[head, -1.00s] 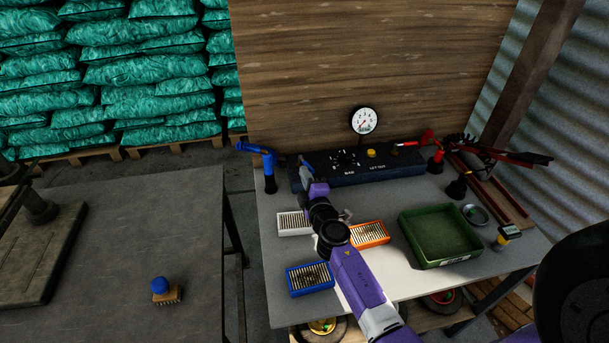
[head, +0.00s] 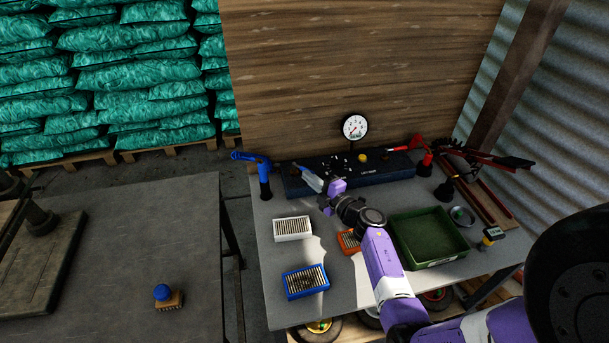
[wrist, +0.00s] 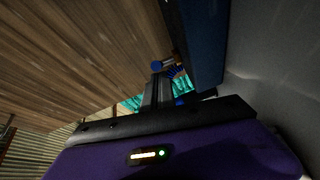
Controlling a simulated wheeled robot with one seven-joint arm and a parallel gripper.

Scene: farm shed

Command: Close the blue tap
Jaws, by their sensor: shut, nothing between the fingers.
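The blue tap (head: 265,178) stands upright at the back left corner of the bench, left of the dark blue panel. Its blue lever (head: 244,156) sticks out to the left. My gripper (head: 299,168) is shut and empty, in front of the panel's left end. Its fingers point left towards the tap, with a gap between them and it. In the wrist view, small blue parts of the tap (wrist: 157,66) show past the fingertips, partly hidden by the fingers.
The dark blue panel (head: 376,173) carries a gauge (head: 354,127) and knobs. A red tap (head: 425,162) stands at its right.

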